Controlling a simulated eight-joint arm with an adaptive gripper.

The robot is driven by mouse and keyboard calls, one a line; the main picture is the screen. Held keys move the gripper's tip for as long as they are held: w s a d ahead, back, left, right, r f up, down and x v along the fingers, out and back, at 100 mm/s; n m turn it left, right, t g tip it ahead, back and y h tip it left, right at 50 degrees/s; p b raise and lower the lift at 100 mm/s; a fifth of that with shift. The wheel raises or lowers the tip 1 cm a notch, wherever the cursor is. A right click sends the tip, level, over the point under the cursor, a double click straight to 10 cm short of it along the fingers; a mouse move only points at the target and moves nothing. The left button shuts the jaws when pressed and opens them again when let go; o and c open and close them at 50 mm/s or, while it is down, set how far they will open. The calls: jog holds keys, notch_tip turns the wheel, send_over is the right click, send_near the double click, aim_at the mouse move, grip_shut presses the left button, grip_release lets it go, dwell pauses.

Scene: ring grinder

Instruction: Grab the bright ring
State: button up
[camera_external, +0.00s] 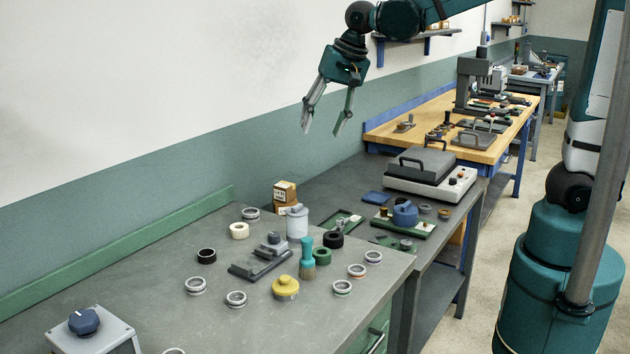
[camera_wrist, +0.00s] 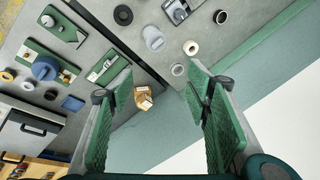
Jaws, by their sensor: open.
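Several pale silver rings lie apart on the grey bench, among them a front-left ring (camera_external: 195,285), another beside it (camera_external: 236,298), a red-banded ring (camera_external: 357,270) and a green-banded ring (camera_external: 342,288). A pale ring (camera_external: 250,213) lies at the back, near a thick cream ring (camera_external: 239,230); these also show in the wrist view as a pale ring (camera_wrist: 177,69) and a cream ring (camera_wrist: 191,47). I cannot tell which is the bright ring. My gripper (camera_external: 323,131) is open and empty, high above the bench's back edge; its fingers (camera_wrist: 160,78) frame cardboard boxes far below.
Cardboard boxes (camera_external: 285,191), a white canister (camera_external: 297,222), a grey fixture (camera_external: 262,258), a teal brush (camera_external: 307,258) and a yellow pot (camera_external: 285,287) stand among the rings. A green rail (camera_external: 130,249) lines the back edge. Open bench space lies at left.

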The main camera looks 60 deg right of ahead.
jog(key=w+a+f+m+g, duration=0.1)
jog(key=w+a+f+m, duration=0.2)
jog(key=w+a, duration=0.4)
jog(key=m+g, duration=0.3)
jog(key=m, duration=0.4)
send_near(211, 258)
jog(key=w, duration=0.3)
jog(key=shift+s+f+h+p, duration=0.25)
jog(key=shift+f+h+p, duration=0.05)
jog(key=shift+h+p, duration=0.1)
jog(key=shift+f, duration=0.1)
jog(key=shift+f, duration=1.2)
jog(key=shift+f, duration=0.1)
jog(key=shift+f, duration=2.5)
